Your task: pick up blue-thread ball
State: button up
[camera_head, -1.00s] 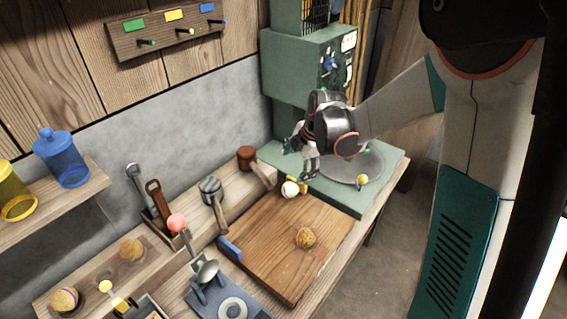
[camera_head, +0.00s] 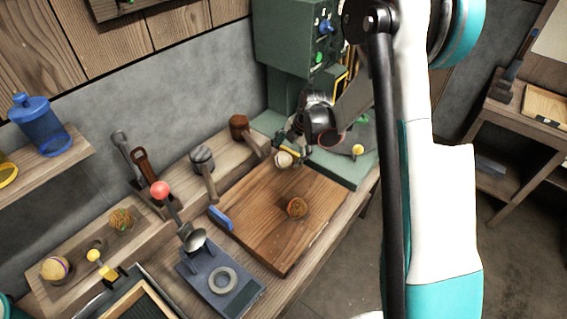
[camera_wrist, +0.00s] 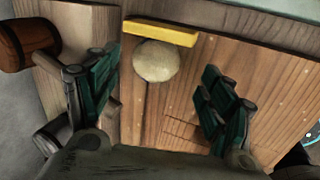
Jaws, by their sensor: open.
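My gripper (camera_head: 292,146) is open and close over a pale cream ball (camera_head: 284,159) at the far end of a wooden board. In the wrist view the cream ball (camera_wrist: 155,62) lies ahead between the spread fingers (camera_wrist: 160,95), with a gap on both sides. No blue thread is visible on its seen side. An orange-green ball (camera_head: 121,218) and a yellowish ball with a purple-blue band (camera_head: 56,268) rest on the left ledge. Thread colours are hard to tell at this size.
A yellow block (camera_wrist: 160,33) lies right behind the cream ball. The wooden board (camera_head: 265,235) has a blue handle or block (camera_head: 220,218) at its left edge. A mallet (camera_head: 240,127) stands near my gripper. A green machine (camera_head: 290,50) rises behind.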

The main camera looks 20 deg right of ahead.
aim_at(285, 156)
jog(key=shift+a+b+x, duration=0.15)
jog(key=shift+b+x, duration=0.5)
jog(key=shift+x, duration=0.75)
jog(key=shift+a+b+x, duration=0.2)
jog(key=shift+b+x, duration=0.45)
jog(key=shift+x, duration=0.7)
jog(key=shift+r, duration=0.15)
jog(key=shift+c, duration=0.4)
jog(key=c, duration=1.2)
jog(key=shift+r, duration=0.15)
